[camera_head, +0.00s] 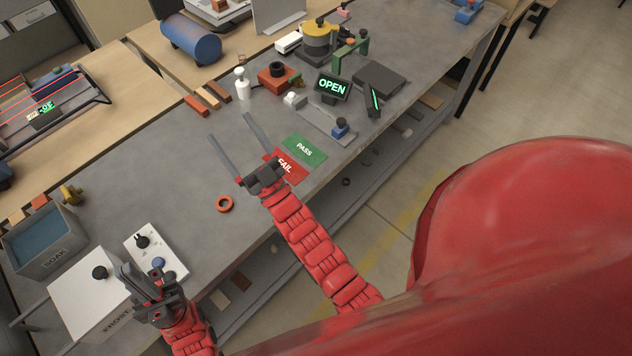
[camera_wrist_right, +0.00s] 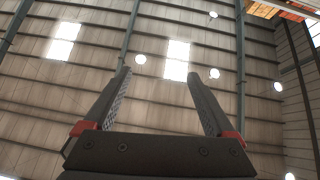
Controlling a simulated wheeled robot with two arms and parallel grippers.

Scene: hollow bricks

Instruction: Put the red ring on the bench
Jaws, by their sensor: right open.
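The red ring (camera_head: 225,204), orange-red with a dark hole, lies flat on the grey bench (camera_head: 190,185), with bare surface around it. My right gripper (camera_head: 229,126) is above the bench, up and right of the ring in the head view, its two long fingers spread and empty. In the right wrist view the right gripper (camera_wrist_right: 158,76) shows nothing between its fingers, only the wall and lights behind. My left gripper (camera_head: 140,270) is at the lower left, in front of the white FROST box; its fingers are bunched by the viewing angle and their opening is unclear.
The white FROST box (camera_head: 88,292), a white knob panel (camera_head: 155,252) and a grey SOAK tub (camera_head: 45,245) stand at the left. Green PASS (camera_head: 304,151) and red FAIL (camera_head: 293,171) mats lie right of my right gripper. An OPEN sign (camera_head: 332,87) stands farther back.

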